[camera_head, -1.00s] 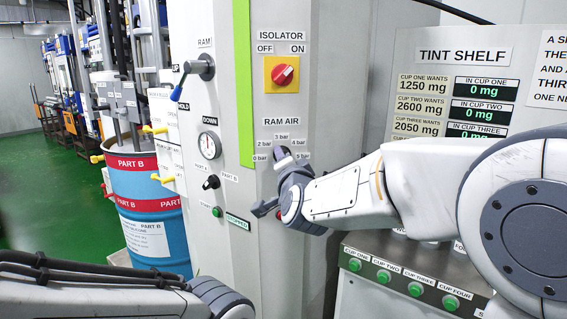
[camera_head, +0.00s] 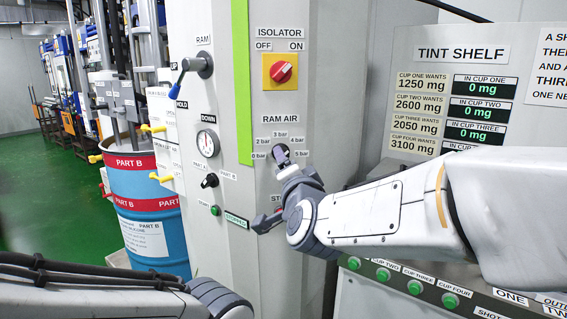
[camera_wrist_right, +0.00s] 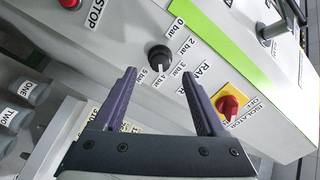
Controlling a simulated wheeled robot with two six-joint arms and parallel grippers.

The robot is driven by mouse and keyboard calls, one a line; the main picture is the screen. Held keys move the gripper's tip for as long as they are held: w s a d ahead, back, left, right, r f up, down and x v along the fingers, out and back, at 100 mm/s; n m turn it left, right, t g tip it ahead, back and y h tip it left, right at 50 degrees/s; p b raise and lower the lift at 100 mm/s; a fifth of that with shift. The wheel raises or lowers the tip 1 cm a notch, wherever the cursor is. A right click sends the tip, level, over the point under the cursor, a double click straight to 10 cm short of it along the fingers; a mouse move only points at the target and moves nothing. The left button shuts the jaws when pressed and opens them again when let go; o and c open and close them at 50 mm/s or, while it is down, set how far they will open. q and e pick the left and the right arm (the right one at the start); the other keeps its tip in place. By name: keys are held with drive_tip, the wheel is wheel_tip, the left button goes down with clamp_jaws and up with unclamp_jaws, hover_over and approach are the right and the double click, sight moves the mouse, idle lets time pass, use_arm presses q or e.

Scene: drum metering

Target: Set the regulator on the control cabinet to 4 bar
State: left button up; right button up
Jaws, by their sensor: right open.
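The regulator is a dark round knob (camera_head: 281,152) under the RAM AIR label on the grey control cabinet (camera_head: 280,112), with bar labels in an arc around it. In the right wrist view the knob (camera_wrist_right: 159,55) lies ahead of my fingertips, roughly centred between them, and looks apart from them. Its pointer setting is too small to read surely. My right gripper (camera_head: 275,194) is open and empty, in front of the cabinet just below the knob; its two dark fingers also show in the right wrist view (camera_wrist_right: 158,74). My left gripper is out of view.
A red isolator switch (camera_head: 282,71) on a yellow plate is above the knob. A gauge (camera_head: 208,143), a blue-tipped lever (camera_head: 190,72) and a green button (camera_head: 215,210) are to its left. The tint shelf (camera_head: 475,54) stands at the right, a blue drum (camera_head: 147,205) at the left.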

drive_tip(key=s, duration=0.4)
drive_tip(key=shift+s+d, duration=0.2)
drive_tip(key=shift+d, duration=0.15)
